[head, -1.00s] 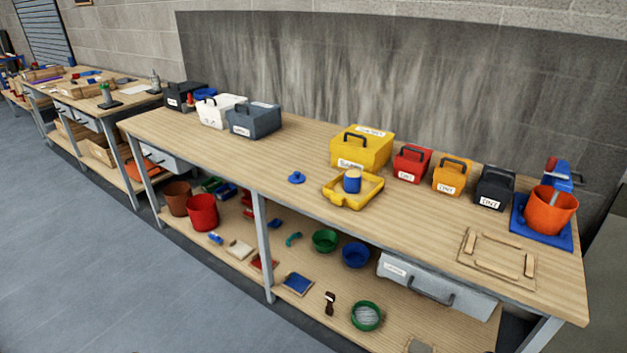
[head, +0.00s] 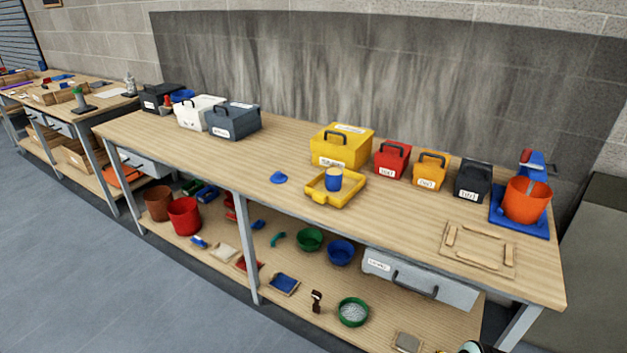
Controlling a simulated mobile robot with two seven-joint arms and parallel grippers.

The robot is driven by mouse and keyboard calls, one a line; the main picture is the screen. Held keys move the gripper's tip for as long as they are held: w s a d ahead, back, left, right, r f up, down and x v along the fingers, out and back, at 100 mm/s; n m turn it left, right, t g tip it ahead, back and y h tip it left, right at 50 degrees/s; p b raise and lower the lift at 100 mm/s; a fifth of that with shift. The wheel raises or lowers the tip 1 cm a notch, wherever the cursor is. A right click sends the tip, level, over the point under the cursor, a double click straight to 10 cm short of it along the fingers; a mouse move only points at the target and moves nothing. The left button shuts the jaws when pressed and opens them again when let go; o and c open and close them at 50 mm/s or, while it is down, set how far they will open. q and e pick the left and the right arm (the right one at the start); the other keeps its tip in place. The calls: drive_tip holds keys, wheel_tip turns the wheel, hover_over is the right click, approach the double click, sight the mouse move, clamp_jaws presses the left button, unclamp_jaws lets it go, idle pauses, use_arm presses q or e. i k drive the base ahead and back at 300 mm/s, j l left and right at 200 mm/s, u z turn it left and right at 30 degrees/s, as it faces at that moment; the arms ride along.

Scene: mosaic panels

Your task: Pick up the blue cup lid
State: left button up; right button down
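The blue cup lid (head: 279,178), a small disc with a raised knob, lies on the wooden workbench top (head: 240,160), left of the yellow tray (head: 318,194). A blue cup with a pale top (head: 334,180) stands upright in that tray. The lid lies apart from both, with bare wood around it. A small black and white part, apparently of my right arm, shows at the bottom edge on the right. No gripper fingers can be seen, and nothing of my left arm shows.
A yellow toolbox (head: 341,147) stands behind the tray; red (head: 391,160), orange (head: 430,172) and black (head: 472,182) boxes stand to its right. An orange bucket (head: 526,201) is at the right end. A lower shelf holds bowls and a red bucket (head: 184,216). Floor in front is free.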

sight(278, 178)
drive_tip(key=i+j+z, duration=0.1)
drive_tip(key=z, duration=0.25)
drive_tip(key=j+z, duration=0.15)
drive_tip(key=z, duration=0.2)
drive_tip(key=i+j+z, duration=0.1)
drive_tip(key=z, duration=0.25)
drive_tip(key=i+j+z, duration=0.1)
drive_tip(key=j+z, duration=0.35)
drive_tip(key=j, duration=0.75)
